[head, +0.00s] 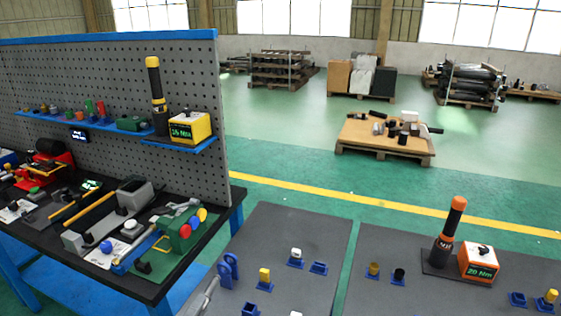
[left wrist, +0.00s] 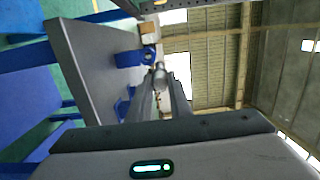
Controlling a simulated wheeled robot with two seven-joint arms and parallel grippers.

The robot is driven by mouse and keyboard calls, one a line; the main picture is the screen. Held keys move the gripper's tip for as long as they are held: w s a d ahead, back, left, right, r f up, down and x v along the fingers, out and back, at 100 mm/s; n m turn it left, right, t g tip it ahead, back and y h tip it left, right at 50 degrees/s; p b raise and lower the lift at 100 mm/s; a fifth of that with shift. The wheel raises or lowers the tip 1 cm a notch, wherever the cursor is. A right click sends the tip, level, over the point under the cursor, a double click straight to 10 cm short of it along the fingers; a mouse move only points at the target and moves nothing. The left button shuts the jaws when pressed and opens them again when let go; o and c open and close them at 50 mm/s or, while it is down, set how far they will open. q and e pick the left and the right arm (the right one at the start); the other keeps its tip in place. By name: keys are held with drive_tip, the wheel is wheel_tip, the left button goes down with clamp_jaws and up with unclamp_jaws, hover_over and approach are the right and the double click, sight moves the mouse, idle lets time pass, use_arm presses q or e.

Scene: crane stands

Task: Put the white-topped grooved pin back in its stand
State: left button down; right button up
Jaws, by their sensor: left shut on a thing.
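My left gripper (head: 208,294) shows at the bottom of the head view, left of the near grey mat. In the left wrist view its two fingers (left wrist: 167,92) are shut on a pale grey, round-ended thing (left wrist: 160,73); I cannot tell for sure that it is the white-topped grooved pin. A white-topped piece (head: 295,254) sits in a blue stand on the mat. Another white top shows at the bottom edge (head: 296,313), mostly cut off. Small blue stands on the mat, one at the right (head: 318,268) and one nearer (head: 250,310), look empty. My right gripper is not in view.
Blue ring-shaped holders (head: 228,270) stand close to my left gripper. A yellow-topped piece (head: 264,277) is to their right. An orange-handled tool (head: 450,230) and an orange display box (head: 478,262) stand on the right mat. A cluttered workbench (head: 160,288) is at left.

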use_arm(q)
drive_tip(key=s+r+n+y, duration=0.3)
drive_tip(key=s+r+y, duration=0.2)
drive_tip(key=s+r, duration=0.5)
drive_tip(key=shift+s+r+t, duration=0.2)
drive_tip(key=shift+r+t, duration=0.1)
